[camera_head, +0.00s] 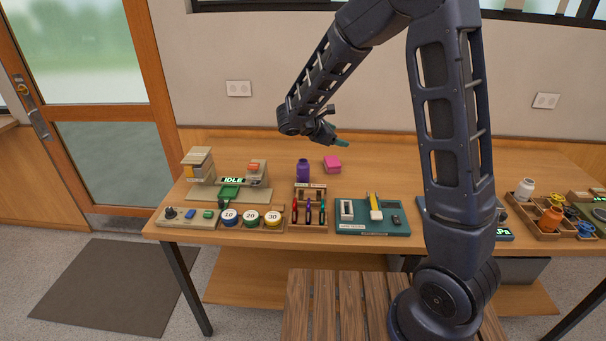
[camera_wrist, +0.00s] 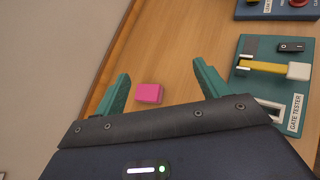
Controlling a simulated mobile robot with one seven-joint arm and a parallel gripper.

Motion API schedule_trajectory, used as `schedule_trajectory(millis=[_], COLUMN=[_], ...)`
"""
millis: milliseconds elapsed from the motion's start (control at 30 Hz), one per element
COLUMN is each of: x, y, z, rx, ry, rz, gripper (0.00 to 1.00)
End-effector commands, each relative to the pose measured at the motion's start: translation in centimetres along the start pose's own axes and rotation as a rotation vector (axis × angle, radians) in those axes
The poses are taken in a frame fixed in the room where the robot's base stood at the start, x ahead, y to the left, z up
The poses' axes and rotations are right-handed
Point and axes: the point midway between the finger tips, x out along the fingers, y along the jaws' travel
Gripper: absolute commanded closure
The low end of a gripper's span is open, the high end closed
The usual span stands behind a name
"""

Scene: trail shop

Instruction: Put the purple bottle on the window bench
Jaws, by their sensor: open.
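The purple bottle (camera_head: 303,171) stands upright on the wooden workbench (camera_head: 400,162), behind a small rack of coloured tools. My gripper (camera_head: 343,142) is above the back of the workbench, up and to the right of the bottle in the head view. In the wrist view my gripper (camera_wrist: 160,84) has its two green fingers wide apart with nothing between them. The bottle is not in the wrist view. I cannot tell which surface is the window bench; a slatted wooden seat (camera_head: 335,300) stands in front of the workbench.
A pink block (camera_head: 332,164) lies right of the bottle and also shows in the wrist view (camera_wrist: 149,93). The tool rack (camera_head: 310,213), numbered discs (camera_head: 251,217) and teal gate tester (camera_head: 372,215) line the front edge. A white bottle (camera_head: 525,189) stands far right.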

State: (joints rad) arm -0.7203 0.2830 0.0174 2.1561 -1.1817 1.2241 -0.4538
Motion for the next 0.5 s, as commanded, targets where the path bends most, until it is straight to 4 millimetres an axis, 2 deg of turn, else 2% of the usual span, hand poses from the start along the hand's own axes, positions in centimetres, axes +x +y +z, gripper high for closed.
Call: schedule_trajectory(millis=[33, 100, 300, 400, 500], x=[-0.6, -1.3, -3.6, -4.5, -5.0], y=[0.9, 2.3, 5.0, 5.8, 6.1], z=[-2.0, -4.3, -10.6, -12.8, -14.1], rx=[-0.057, -0.135, -0.318, -0.376, -0.409], ry=[-0.019, -0.048, -0.125, -0.150, -0.166], rz=[0.036, 0.090, 0.228, 0.275, 0.302], gripper=[0.26, 0.26, 0.26, 0.26, 0.26])
